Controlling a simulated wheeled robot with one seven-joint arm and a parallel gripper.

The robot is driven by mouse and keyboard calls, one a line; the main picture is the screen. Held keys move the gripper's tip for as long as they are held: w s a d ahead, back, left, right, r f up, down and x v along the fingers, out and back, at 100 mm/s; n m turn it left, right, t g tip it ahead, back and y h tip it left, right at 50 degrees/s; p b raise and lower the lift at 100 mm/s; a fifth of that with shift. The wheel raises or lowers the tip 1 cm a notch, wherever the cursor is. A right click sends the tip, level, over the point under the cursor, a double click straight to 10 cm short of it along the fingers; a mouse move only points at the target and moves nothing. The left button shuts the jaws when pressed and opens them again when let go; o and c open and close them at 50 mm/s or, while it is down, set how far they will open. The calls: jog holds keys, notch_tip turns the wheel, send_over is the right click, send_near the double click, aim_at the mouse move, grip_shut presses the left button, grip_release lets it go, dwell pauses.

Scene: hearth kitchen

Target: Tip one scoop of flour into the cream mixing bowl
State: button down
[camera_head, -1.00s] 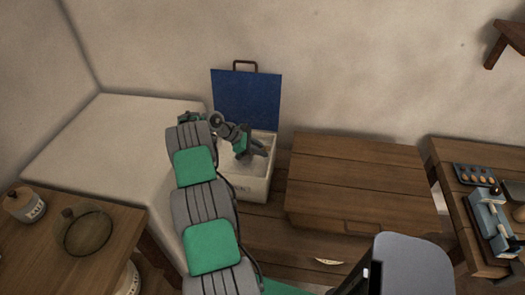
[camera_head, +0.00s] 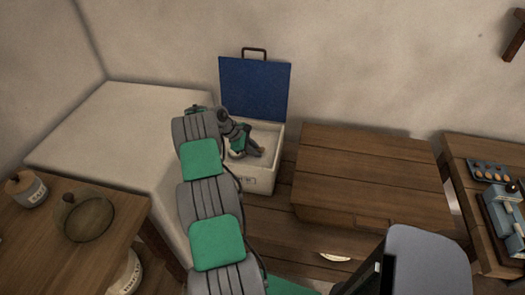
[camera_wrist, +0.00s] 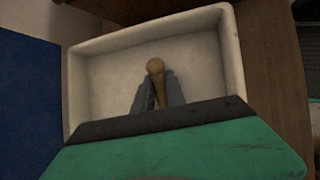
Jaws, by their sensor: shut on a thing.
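A cream flour bin (camera_head: 257,181) stands open against the back wall, its blue lid (camera_head: 254,88) raised behind it. My gripper (camera_head: 261,152) is inside the bin's opening. In the wrist view my gripper (camera_wrist: 158,92) is shut on a wooden handle with a rounded end, which looks like the scoop's handle (camera_wrist: 156,68). The scoop's bowl is hidden, so I cannot tell whether it holds flour. The pale inside of the bin (camera_wrist: 110,75) surrounds the fingers. I cannot make out the cream mixing bowl; a pale rim (camera_head: 335,257) shows low down, too little to identify.
A wooden chest (camera_head: 365,165) stands right of the bin, its top clear. A pale block (camera_head: 110,125) is on the left. A table (camera_head: 50,245) at lower left holds a labelled jar (camera_head: 27,190) and a glass dome (camera_head: 85,216). A blue device (camera_head: 502,218) stands far right.

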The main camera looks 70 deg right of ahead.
jog(key=r+p, duration=0.1)
jog(key=w+r+t+p, duration=0.1)
jog(key=shift+a+r, duration=0.1)
jog(key=shift+r, duration=0.3)
jog(key=shift+t+y, duration=0.3)
jog(key=shift+t, duration=0.2)
jog(key=shift+s+r+p, duration=0.2)
jog(key=shift+r+p, duration=0.7)
jog(key=shift+r, duration=0.4)
jog(key=shift+s+r+p, duration=0.15)
jog(key=shift+r+p, duration=0.7)
jog(key=shift+r, duration=0.5)
jog(key=shift+s+r+p, duration=0.2)
jog(key=shift+r+p, duration=0.7)
jog(key=shift+r, duration=0.4)
